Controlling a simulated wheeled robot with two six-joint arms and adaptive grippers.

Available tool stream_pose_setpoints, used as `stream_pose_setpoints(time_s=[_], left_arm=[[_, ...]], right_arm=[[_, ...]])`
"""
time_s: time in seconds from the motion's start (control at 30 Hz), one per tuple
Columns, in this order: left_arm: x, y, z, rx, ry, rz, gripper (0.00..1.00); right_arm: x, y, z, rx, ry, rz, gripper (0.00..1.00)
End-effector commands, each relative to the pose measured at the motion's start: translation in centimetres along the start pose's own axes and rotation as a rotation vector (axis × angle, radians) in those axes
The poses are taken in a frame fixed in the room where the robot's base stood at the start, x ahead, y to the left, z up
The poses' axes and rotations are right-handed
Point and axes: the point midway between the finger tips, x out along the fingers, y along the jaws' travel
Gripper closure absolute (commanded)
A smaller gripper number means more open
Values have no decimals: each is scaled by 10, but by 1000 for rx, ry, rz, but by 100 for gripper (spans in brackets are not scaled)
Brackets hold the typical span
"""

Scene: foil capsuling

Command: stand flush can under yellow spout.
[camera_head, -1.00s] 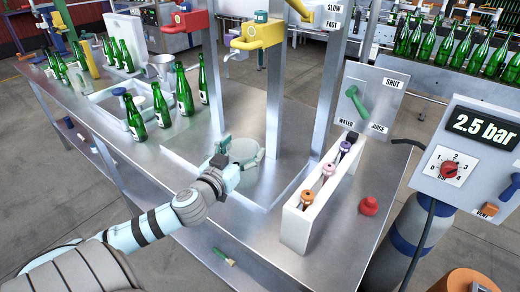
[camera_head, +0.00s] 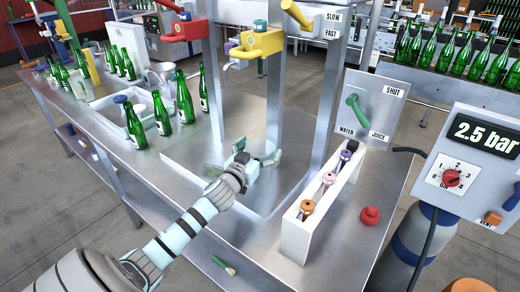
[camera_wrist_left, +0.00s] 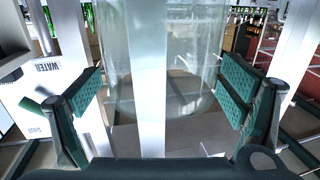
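The flush can seems to be the clear, see-through vessel (camera_head: 262,148) on the metal tray plate below the yellow spout (camera_head: 259,42); its rim shows faintly. From the head view I cannot tell whether it is exactly below the nozzle. My left gripper (camera_head: 245,165) is low at the can's near side with its fingers spread. In the left wrist view the clear can (camera_wrist_left: 185,65) stands upright between the two green finger pads (camera_wrist_left: 160,92). The pads are wide apart; contact with the can is not clear. My right gripper is not in view.
A white rack (camera_head: 325,200) with several coloured-top items stands right of the tray, with a red knob-like object (camera_head: 370,215) beside it. Metal posts rise near the can. Green bottles (camera_head: 185,98) stand to the left. A red spout (camera_head: 187,27) hangs left of the yellow one.

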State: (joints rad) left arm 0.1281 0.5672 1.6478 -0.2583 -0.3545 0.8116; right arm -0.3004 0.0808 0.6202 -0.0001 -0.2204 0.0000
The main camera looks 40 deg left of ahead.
Motion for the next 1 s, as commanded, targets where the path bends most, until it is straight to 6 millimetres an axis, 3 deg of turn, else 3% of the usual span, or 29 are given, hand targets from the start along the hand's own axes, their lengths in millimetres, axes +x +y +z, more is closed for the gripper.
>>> stream_pose_setpoints(time_s=[0.37, 0.47, 0.8, 1.0], left_arm=[[-3, 0, -2, 1, 0, 1, 6], [-17, 0, 0, 5, -1, 2, 6], [-104, 1, 0, 7, -3, 3, 6], [-121, 0, -2, 1, 1, 1, 6]], right_arm=[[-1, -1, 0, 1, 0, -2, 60], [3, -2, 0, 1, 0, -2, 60], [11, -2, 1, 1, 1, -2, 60], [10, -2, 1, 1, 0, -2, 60]])
